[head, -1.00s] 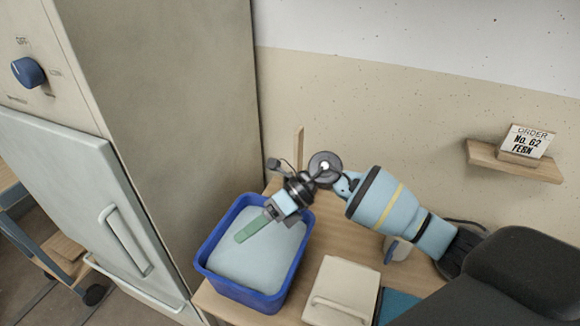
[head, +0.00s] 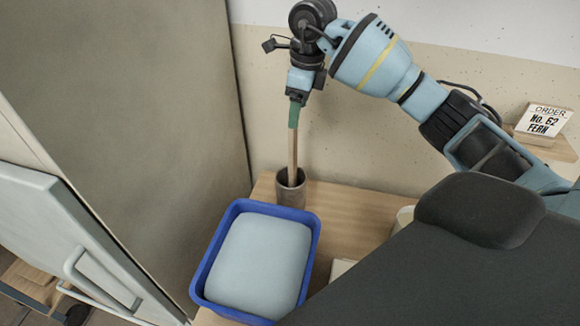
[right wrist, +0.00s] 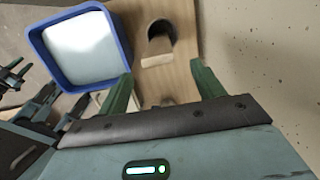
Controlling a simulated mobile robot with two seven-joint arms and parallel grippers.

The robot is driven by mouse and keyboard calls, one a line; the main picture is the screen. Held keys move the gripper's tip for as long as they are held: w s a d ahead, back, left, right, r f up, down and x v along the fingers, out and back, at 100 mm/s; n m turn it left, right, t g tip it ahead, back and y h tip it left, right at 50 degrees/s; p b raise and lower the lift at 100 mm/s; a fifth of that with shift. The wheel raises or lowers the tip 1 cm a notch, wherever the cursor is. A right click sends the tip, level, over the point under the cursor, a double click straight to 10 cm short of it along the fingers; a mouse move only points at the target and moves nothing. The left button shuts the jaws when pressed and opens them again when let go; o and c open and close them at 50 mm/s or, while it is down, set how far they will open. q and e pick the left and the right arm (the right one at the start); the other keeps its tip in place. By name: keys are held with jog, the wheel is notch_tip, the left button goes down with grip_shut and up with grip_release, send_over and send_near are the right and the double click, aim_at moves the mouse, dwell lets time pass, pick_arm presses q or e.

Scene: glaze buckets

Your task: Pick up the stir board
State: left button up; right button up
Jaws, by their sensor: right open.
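The stir board (head: 293,152) is a thin wooden strip standing nearly upright in a brown round pot (head: 290,190) behind the blue bucket. In the right wrist view its pale top end (right wrist: 157,61) shows beyond the gap between my fingers, with the pot's dark mouth (right wrist: 161,29) behind it. My right gripper (head: 293,117) points down at the board's upper end, its green fingers overlapping it in the head view. In the right wrist view the fingers (right wrist: 163,78) are apart, with nothing gripped. Dark finger-like parts at that view's left edge may be my left gripper; their state is unclear.
A blue bucket (head: 314,240) of pale blue glaze stands on the wooden table (head: 350,205) in front of the pot. A tall grey cabinet (head: 130,100) stands close on the left. The wall is close behind. An order card (head: 542,120) sits on a shelf at right.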

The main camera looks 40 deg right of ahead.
aim_at(292, 133)
jog(key=f, duration=0.3)
jog(key=shift+w+a+f, duration=0.15)
jog(key=shift+a+f, duration=0.1)
jog(key=f, duration=0.4)
jog(key=shift+w+a+f, duration=0.1)
jog(key=shift+w+a, duration=0.15)
jog(key=shift+w, duration=0.05)
pick_arm(q)
jog(key=shift+w+r, duration=0.25)
jog(key=shift+r, duration=0.1)
